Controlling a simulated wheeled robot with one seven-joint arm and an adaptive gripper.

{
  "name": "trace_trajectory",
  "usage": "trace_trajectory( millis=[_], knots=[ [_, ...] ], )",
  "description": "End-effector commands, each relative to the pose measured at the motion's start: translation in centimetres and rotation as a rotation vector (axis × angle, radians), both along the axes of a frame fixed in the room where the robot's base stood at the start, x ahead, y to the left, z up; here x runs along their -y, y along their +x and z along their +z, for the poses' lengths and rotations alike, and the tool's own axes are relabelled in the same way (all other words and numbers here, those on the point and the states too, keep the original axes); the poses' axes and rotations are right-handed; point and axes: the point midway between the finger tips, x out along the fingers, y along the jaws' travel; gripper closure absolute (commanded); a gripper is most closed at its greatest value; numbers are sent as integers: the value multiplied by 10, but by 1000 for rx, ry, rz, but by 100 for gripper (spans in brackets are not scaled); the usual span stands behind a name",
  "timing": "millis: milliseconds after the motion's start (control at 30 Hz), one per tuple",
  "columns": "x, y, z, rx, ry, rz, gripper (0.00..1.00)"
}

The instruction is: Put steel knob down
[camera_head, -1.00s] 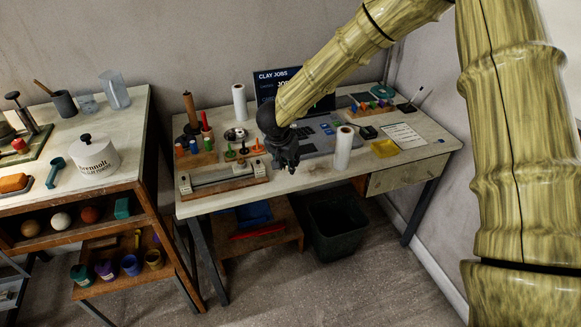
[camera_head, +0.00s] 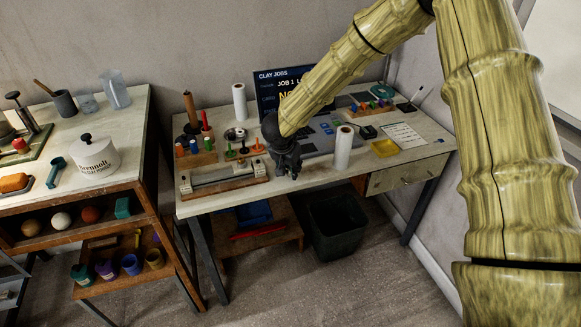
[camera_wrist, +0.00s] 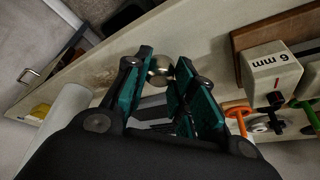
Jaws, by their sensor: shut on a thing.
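The steel knob (camera_wrist: 160,70) is a round, shiny metal ball in the wrist view. It sits between the fingertips of my gripper (camera_wrist: 160,75), which is shut on it. In the head view my gripper (camera_head: 287,168) is over the front part of the right-hand table, pointing down. The knob cannot be made out there. I cannot tell whether the knob touches the table top (camera_head: 320,179).
A roller jig (camera_head: 224,180) lies left of my gripper, with several coloured pegs (camera_head: 245,149) behind it. A white roll (camera_head: 343,148) stands close on the right. A yellow tray (camera_head: 385,148) lies farther right. A dark bin (camera_head: 338,228) is below.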

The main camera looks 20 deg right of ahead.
Motion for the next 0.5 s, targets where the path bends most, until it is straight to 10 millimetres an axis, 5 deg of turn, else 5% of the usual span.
trace_trajectory(
  millis=[433, 467, 500],
  knots=[
    [0, 0, -9, 0, 0, 0, 94],
    [0, 0, -9, 0, 0, 0, 73],
    [0, 0, -9, 0, 0, 0, 65]
  ],
)
